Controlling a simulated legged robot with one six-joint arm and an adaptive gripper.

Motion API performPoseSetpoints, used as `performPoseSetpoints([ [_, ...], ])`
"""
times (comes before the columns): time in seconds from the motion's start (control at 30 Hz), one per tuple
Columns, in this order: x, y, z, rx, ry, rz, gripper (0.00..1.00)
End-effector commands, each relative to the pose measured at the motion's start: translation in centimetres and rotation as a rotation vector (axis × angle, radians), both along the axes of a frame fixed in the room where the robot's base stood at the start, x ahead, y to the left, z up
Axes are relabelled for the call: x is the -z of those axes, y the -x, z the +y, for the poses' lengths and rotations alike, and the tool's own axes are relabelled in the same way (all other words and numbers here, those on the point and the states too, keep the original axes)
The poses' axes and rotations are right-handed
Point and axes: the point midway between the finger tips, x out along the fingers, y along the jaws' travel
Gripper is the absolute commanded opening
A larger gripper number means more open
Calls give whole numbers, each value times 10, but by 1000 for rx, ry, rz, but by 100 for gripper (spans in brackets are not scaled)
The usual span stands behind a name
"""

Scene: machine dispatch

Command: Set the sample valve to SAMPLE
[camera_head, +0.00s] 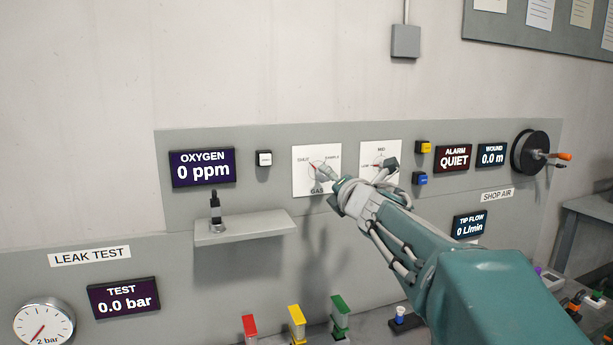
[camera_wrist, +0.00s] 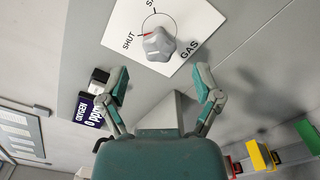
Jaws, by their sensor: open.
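The sample valve is a white plate (camera_head: 302,182) on the grey wall panel, labelled SHUT, SAMPLE and GAS. Its grey knob (camera_wrist: 158,45) shows in the wrist view at the centre of the dial circle. A red mark on the knob lies on the side towards the word SHUT. My gripper (camera_head: 332,180) is in front of the plate and hides part of the dial in the head view. In the wrist view its two fingers (camera_wrist: 162,80) are spread apart and empty, with the knob just beyond and between them.
A second dial plate (camera_head: 368,157) is right of the valve, partly behind my arm. A small shelf (camera_head: 245,228) with a black-handled item juts out below left. The oxygen display (camera_head: 202,168) reads 0 ppm. Red, yellow and green blocks (camera_head: 297,322) stand below.

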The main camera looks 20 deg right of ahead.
Motion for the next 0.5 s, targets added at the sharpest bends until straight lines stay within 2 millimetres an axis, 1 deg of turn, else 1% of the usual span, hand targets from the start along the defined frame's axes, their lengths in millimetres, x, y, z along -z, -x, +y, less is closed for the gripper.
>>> performPoseSetpoints([
  [0.03,1,-10,0,-1,-1,2,82],
  [0.2,1,-36,0,-1,-1,1,82],
  [0.33,0,-48,0,1,-2,1,82],
  [0.5,0,-53,0,1,-2,-1,82],
])
